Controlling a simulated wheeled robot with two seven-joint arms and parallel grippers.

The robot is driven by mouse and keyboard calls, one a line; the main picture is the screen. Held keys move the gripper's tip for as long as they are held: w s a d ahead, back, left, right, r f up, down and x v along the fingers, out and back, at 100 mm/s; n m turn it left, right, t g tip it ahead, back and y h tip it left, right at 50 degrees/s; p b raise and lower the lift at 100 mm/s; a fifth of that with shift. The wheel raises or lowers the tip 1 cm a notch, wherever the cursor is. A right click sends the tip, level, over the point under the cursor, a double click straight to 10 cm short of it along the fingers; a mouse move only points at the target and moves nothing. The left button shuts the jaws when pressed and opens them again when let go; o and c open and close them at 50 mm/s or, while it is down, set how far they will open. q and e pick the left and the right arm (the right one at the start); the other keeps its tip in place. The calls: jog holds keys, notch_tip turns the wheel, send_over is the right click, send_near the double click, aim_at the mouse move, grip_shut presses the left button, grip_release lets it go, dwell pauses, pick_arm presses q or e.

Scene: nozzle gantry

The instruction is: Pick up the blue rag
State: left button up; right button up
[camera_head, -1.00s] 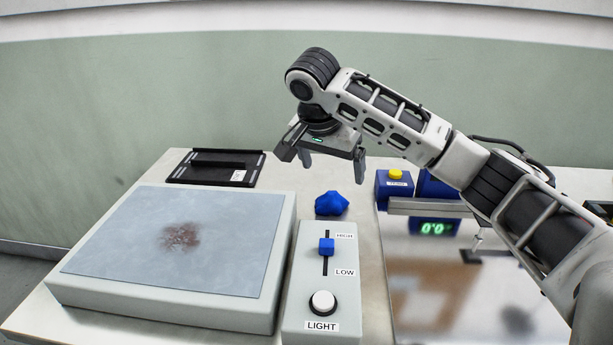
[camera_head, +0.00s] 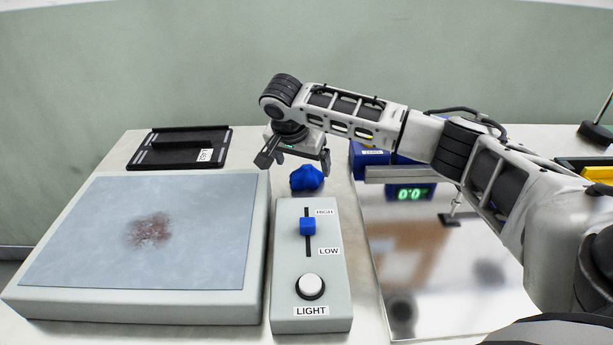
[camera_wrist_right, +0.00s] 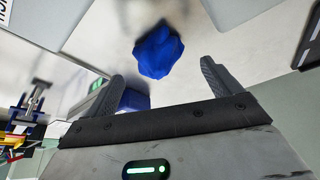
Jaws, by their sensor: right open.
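The blue rag (camera_head: 306,178) is a small crumpled heap on the pale table, just behind the slider box. It also shows in the right wrist view (camera_wrist_right: 158,52), beyond the fingertips and between their lines. My right gripper (camera_head: 294,166) is open and empty, just above and slightly left of the rag in the head view, apart from it. Its two spread fingers show in the right wrist view (camera_wrist_right: 160,75). My left gripper is not in view.
A grey light box (camera_head: 140,310) with a reddish-brown stain (camera_head: 149,230) stands left. A control box (camera_head: 311,318) with blue slider (camera_head: 308,226) and white button (camera_head: 311,286) is in front of the rag. A black tray (camera_head: 180,148) lies back left; a reflective plate (camera_head: 440,285) lies right.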

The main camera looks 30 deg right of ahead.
aim_at(305, 169)
jog(key=x, duration=0.4)
jog(key=shift+s+f, duration=0.15)
jog(key=shift+f, duration=0.05)
jog(key=c, duration=1.1)
jog(key=shift+o, duration=0.2)
jog(key=shift+r, duration=0.15)
jog(key=shift+r, duration=0.2)
notch_tip(305, 169, up, 2)
jog(key=shift+r, duration=0.25)
jog(key=s+a+r+p, duration=0.1)
jog(key=s+a+r, duration=0.8)
jog(key=s+r, duration=0.1)
jog(key=shift+a+p, duration=0.3)
